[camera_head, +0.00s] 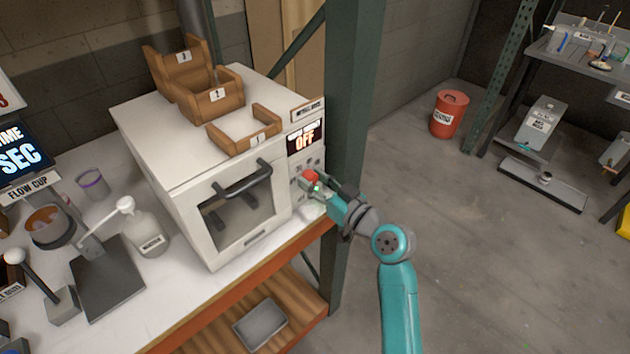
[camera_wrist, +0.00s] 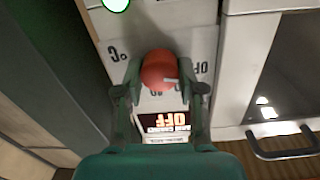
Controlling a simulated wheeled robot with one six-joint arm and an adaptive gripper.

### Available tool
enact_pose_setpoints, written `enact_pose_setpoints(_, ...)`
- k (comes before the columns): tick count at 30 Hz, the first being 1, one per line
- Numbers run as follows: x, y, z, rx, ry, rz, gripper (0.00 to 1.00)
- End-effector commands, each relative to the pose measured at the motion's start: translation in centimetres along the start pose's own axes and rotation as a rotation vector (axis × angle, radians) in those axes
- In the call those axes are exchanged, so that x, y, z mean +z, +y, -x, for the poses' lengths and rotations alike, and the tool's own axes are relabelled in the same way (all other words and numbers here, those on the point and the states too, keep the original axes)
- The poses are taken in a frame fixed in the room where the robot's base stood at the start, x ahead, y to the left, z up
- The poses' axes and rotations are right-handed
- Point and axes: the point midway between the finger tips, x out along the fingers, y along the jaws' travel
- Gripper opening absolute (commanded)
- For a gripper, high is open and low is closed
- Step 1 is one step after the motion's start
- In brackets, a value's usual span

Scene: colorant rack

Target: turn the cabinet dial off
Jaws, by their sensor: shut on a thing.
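The white cabinet (camera_head: 190,195) stands on the bench, with a dark door handle and a control panel on its right side. Its display (camera_head: 305,140) reads OFF. The red dial (camera_head: 312,176) is on the panel below the display, partly hidden by my gripper (camera_head: 318,187). In the wrist view the red dial (camera_wrist: 159,70) sits between the two fingers of my gripper (camera_wrist: 160,88), which are shut on it. The display (camera_wrist: 163,120) also reads OFF there, upside down.
Numbered wooden bins (camera_head: 245,130) stand on the cabinet top. A green post (camera_head: 352,130) rises close beside the panel and my arm. A bottle (camera_head: 148,232) and a flow cup stand on the bench at left. Open floor lies to the right.

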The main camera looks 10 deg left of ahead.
Motion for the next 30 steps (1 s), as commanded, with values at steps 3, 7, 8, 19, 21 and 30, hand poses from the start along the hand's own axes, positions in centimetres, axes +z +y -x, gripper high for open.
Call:
enact_pose_setpoints(3,0.22,-0.05,-0.01,-0.001,-0.004,0.017,0.04)
enact_pose_setpoints(7,0.23,-0.05,-0.01,-0.001,-0.004,0.024,0.04)
enact_pose_setpoints(8,0.23,-0.05,-0.01,-0.001,-0.004,0.025,0.04)
enact_pose_setpoints(19,0.23,-0.03,0.00,0.000,-0.004,0.024,0.61)
enact_pose_setpoints(21,0.18,-0.03,0.00,0.000,-0.003,0.024,0.64)
enact_pose_setpoints(30,0.09,0.02,0.25,0.001,-0.001,0.024,0.64)
